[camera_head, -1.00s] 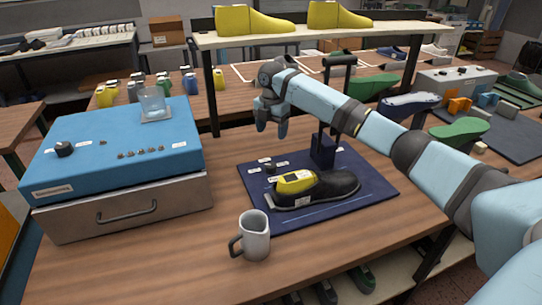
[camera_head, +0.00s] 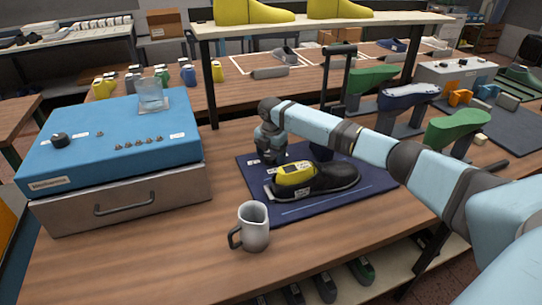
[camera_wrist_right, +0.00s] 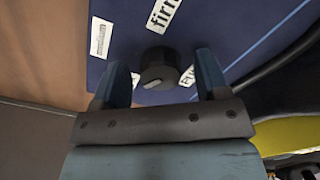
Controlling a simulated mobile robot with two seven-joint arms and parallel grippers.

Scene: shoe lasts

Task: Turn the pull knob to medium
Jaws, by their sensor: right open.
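The dark round pull knob (camera_wrist_right: 158,68) stands on the navy mat (camera_wrist_right: 215,20) and shows in the right wrist view, with a pale mark on its lower part. A label reading "medium" (camera_wrist_right: 101,37) lies to its upper left and one reading "firm" (camera_wrist_right: 163,14) above it. My right gripper (camera_wrist_right: 160,76) is open, with its two blue fingers on either side of the knob; I cannot tell whether they touch it. In the head view my right gripper (camera_head: 270,158) is low over the mat and hides the knob. My left gripper is not in view.
A grey mug (camera_head: 254,228) stands in front. A blue box (camera_head: 110,152) with a drawer is to the left. A shelf (camera_head: 300,29) crosses behind.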

